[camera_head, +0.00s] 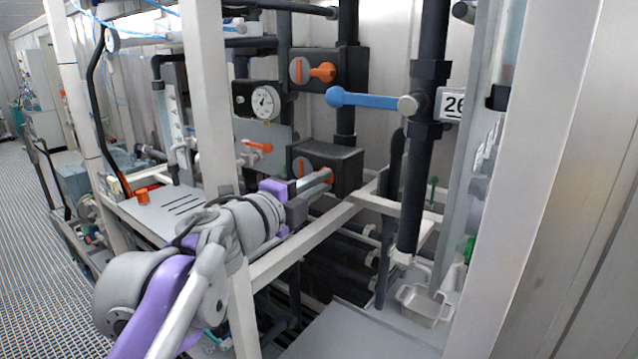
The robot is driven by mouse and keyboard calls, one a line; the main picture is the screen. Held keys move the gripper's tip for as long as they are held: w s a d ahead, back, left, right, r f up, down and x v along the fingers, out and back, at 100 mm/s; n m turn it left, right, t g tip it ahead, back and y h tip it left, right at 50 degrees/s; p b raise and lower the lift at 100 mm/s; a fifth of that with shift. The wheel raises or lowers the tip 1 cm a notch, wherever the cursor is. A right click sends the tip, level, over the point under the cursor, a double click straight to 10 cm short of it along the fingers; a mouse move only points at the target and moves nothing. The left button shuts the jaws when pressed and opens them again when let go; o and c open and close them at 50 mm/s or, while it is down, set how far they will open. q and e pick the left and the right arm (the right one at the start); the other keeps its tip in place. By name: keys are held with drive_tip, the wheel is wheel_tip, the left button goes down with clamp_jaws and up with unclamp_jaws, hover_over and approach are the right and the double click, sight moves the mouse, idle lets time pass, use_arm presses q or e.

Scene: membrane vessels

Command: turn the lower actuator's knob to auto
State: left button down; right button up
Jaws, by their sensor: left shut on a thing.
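The lower actuator (345,163) is a dark box on the black piping, with a grey round dial and an orange pointer on its front face. Its orange knob (329,176) is mostly hidden by my gripper. My left gripper (322,178) reaches in from the lower left and is shut on this knob. The knob's exact angle and the auto mark cannot be made out. The upper actuator (345,68) is a similar dark box above, with its orange knob (322,73) in plain view. My right gripper is not in view.
A white upright post (208,100) and a white crossbar (300,240) stand close to my left arm. A pressure gauge (264,101) and an orange valve handle (258,146) are left of the actuators. A blue lever (365,100) sticks out at right beside the thick black pipe (416,180).

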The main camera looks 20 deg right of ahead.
use_arm(q)
drive_tip(key=c, duration=0.9)
unclamp_jaws()
drive_tip(key=shift+b+v, duration=0.85)
drive_tip(key=shift+v, duration=4.55)
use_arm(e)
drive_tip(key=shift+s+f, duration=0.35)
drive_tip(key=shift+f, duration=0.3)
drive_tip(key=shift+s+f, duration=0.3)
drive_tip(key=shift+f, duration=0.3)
